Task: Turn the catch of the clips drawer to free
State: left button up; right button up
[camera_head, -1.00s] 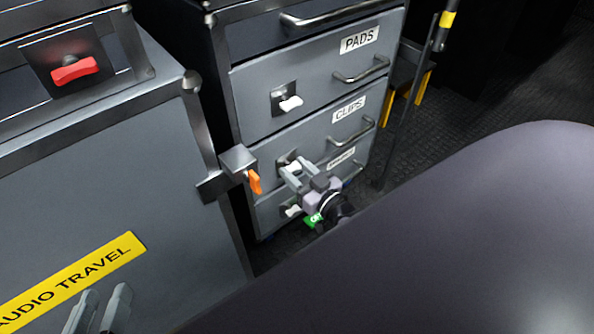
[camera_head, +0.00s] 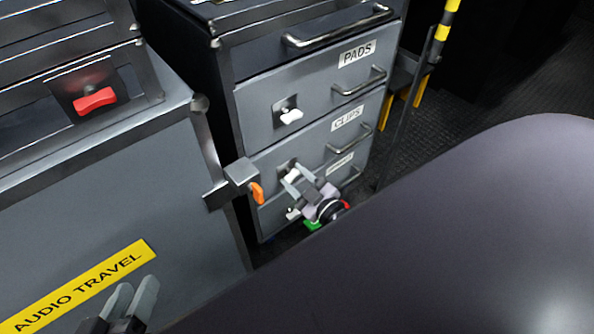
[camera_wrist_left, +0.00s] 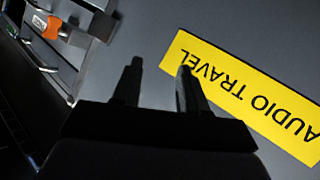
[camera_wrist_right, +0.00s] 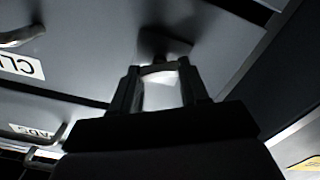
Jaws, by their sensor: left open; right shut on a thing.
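The clips drawer (camera_head: 318,142) is the drawer with the CLIPS label, below the PADS drawer, and it looks closed. Its white catch (camera_head: 292,175) sits on a dark plate at the left of the drawer front. My right gripper (camera_head: 295,183) is shut on this catch. In the right wrist view the white catch (camera_wrist_right: 160,76) shows between the two fingers, and its exact angle is partly hidden by them. My left gripper (camera_head: 128,302) is open and empty, in front of the AUDIO TRAVEL case; its spread fingers show in the left wrist view (camera_wrist_left: 160,85).
The PADS drawer (camera_head: 315,85) above has its own white catch (camera_head: 290,116). An orange latch (camera_head: 257,193) juts out at the left of the drawers. A red catch (camera_head: 95,100) is on the case (camera_head: 180,200) at the left. A pole (camera_head: 404,120) stands at the right.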

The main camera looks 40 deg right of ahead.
jog(key=n+p, duration=0.1)
jog(key=n, duration=0.3)
jog(key=shift+a+n+p, duration=0.1)
jog(key=shift+n+p, duration=0.2)
jog(key=n, duration=0.3)
jog(key=shift+f, duration=0.1)
pick_arm(q)
jog(key=shift+s+a+r+y, duration=0.15)
jog(key=shift+a+y, duration=0.2)
jog(key=shift+a, duration=0.2)
jog(key=shift+s+a+y, duration=0.15)
jog(key=shift+a+y, duration=0.2)
jog(key=shift+a, duration=0.15)
pick_arm(e)
jog(key=shift+n, duration=1.6)
jog(key=o, duration=1.1)
jog(key=shift+c, duration=0.2)
